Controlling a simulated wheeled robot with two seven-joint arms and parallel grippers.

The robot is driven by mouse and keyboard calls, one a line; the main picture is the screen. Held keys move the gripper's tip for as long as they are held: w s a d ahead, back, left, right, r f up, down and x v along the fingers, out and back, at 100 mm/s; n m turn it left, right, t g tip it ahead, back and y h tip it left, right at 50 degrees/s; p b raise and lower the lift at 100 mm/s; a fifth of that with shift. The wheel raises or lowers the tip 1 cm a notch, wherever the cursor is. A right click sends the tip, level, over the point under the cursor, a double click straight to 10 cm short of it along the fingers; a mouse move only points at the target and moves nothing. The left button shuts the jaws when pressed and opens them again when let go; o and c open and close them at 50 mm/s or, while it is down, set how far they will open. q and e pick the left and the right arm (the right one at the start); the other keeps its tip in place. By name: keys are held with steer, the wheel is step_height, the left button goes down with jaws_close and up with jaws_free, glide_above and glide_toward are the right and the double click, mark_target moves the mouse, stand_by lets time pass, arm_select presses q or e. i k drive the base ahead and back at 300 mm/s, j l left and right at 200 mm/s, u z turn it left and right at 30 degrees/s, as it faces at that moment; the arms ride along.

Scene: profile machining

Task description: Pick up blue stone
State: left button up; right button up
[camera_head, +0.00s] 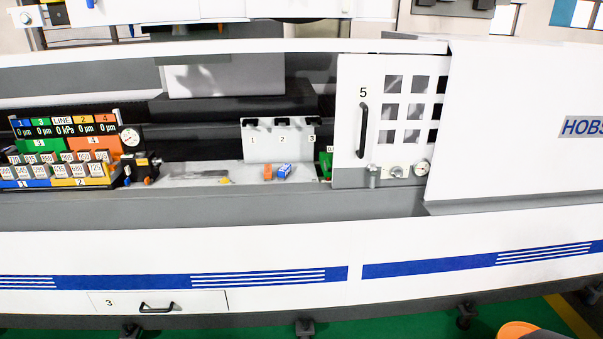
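A small blue stone (284,171) lies on the grey ledge (205,178) of the machine, near the middle of the head view. An orange stone (267,172) sits close beside it on the left. No gripper or arm of mine shows in this view.
A white plate with hooks marked 1, 2 and 3 (270,145) stands behind the stones. A green item (325,165) and a white door with a black handle (363,130) are to the right. A colourful gauge panel (65,150) is at the left. A yellow piece (224,181) lies on the ledge.

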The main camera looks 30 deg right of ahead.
mark_target(285, 171)
steer(key=i+j+z, duration=0.15)
steer(key=j+z, duration=0.25)
steer(key=i+j+z, duration=0.1)
steer(key=j+z, duration=0.35)
steer(key=j, duration=0.15)
